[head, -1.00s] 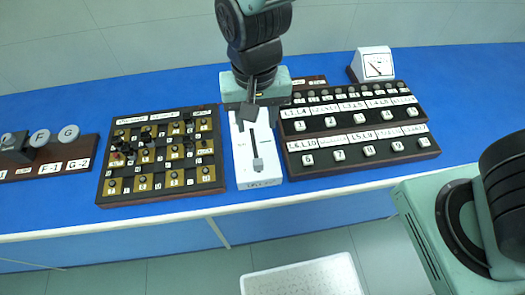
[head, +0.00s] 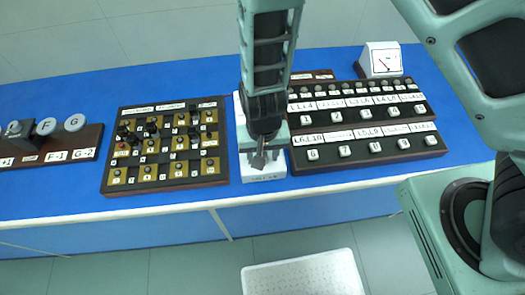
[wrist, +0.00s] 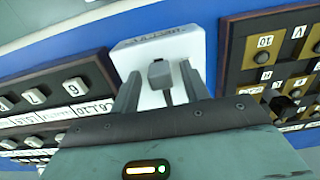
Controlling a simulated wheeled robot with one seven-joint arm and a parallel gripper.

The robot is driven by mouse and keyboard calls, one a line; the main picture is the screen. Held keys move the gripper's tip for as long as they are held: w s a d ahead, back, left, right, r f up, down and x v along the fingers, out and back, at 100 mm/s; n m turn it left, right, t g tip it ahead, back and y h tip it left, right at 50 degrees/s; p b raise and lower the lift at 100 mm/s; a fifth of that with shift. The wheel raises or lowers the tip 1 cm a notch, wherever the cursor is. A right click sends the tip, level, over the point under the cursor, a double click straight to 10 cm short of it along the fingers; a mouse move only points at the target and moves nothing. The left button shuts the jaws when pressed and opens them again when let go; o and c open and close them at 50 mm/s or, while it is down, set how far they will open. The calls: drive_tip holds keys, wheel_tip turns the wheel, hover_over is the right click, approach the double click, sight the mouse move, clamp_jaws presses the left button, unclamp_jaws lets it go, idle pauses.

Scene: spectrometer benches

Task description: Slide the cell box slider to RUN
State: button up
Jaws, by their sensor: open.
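The white cell box (head: 264,177) stands on the blue bench between two panels. Its upper part is hidden behind my arm in the head view. The near end of the cell box (wrist: 190,47) shows in the wrist view, with printed lettering too small to read. The grey slider knob (wrist: 160,74) stands up near this end, between my open fingers. My gripper (wrist: 158,88) is open over the cell box, one finger each side of the knob, with gaps to it. In the head view my gripper (head: 262,158) hides the knob.
A board of black knobs on brass squares (head: 165,188) lies close on the left. A dark panel with labelled white buttons (head: 395,160) lies close on the right. A white dial meter (head: 382,58) stands behind. The bench's front edge is near.

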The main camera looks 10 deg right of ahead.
drive_tip(key=shift+f, duration=0.15)
drive_tip(key=shift+c, duration=0.3)
clamp_jaws()
drive_tip(key=w, duration=0.8)
drive_tip(key=shift+d+p, duration=0.1)
drive_tip(key=shift+p, duration=0.3)
drive_tip(key=shift+o, duration=0.3)
unclamp_jaws()
